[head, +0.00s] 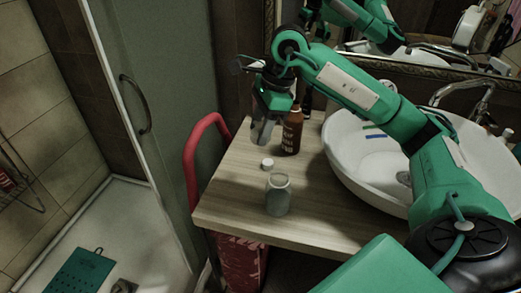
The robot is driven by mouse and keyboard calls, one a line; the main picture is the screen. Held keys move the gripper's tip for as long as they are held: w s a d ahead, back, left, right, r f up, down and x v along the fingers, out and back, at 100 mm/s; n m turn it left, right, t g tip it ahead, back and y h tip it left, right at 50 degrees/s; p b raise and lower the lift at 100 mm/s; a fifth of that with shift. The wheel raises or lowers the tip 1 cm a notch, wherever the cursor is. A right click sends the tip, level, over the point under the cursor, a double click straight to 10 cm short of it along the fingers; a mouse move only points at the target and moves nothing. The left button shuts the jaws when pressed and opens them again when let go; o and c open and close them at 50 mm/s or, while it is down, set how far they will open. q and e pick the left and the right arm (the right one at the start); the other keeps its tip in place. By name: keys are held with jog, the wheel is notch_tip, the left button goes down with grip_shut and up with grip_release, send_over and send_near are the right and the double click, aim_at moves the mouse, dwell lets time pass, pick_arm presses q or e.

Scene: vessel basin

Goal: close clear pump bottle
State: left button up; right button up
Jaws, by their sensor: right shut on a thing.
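The clear bottle (278,196) stands upright on the wooden counter near its front edge, and no pump shows on its top. A small white cap (267,164) is on the counter just behind it. My right gripper (263,132) points down above the counter, behind and a little left of the clear bottle, apart from it. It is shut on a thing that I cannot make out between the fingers. My left gripper is not in view.
A brown bottle (292,131) stands close to the right of my right gripper. The white basin (352,168) is at the right, with a faucet (478,92) behind. A red rail (190,160) curves beside the counter's left edge. The counter (235,200) left of the clear bottle is free.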

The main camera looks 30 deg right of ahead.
aim_at(260, 124)
jog(key=shift+r, duration=2.4)
jog(key=s+a+f+n+g+h, duration=0.1)
jog(key=a+f+n, duration=0.4)
jog(key=n, duration=0.5)
jog(key=s+a+f+n+g+h, duration=0.1)
jog(key=a+f+n+g+h, duration=0.1)
jog(key=a+f+n, duration=0.3)
jog(key=shift+s+f+n+g, duration=0.55)
jog(key=shift+f+n, duration=0.9)
jog(key=shift+n, duration=1.85)
jog(key=shift+w, duration=0.2)
